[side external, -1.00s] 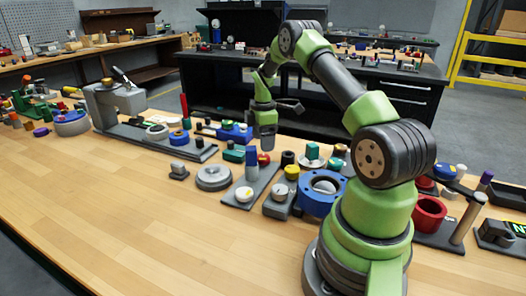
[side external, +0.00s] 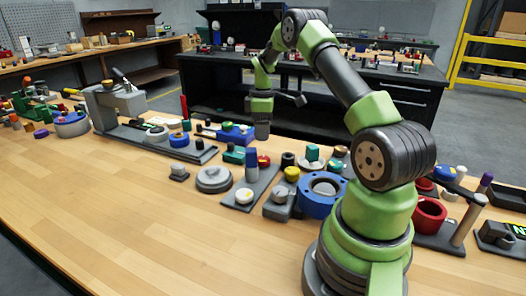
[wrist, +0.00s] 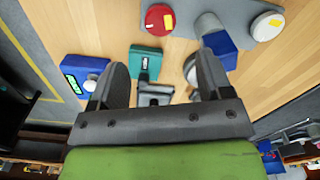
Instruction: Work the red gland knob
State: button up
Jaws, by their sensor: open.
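The red gland knob (wrist: 158,18) is round with a yellow mark and shows at the top of the wrist view. In the side external view it (side external: 264,161) sits at the far end of a grey plate, beside a blue post (side external: 251,158). A white knob (side external: 244,196) with a yellow mark is at the plate's near end. My gripper (wrist: 161,68) is open and empty, its dark fingers apart. In the side external view my gripper (side external: 262,131) hangs above the bench, beyond the red knob and apart from it. Its fingers are hard to make out there.
A teal block (wrist: 146,62) and a blue box (wrist: 84,72) with a white knob lie near my fingers in the wrist view. A grey disc (side external: 213,179) and a blue flanged ring (side external: 318,205) flank the plate. The bench front (side external: 150,230) is clear.

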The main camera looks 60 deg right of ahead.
aim_at(263, 158)
notch_tip(263, 158, down, 10)
jog(key=shift+r, duration=0.2)
jog(key=c, duration=0.9)
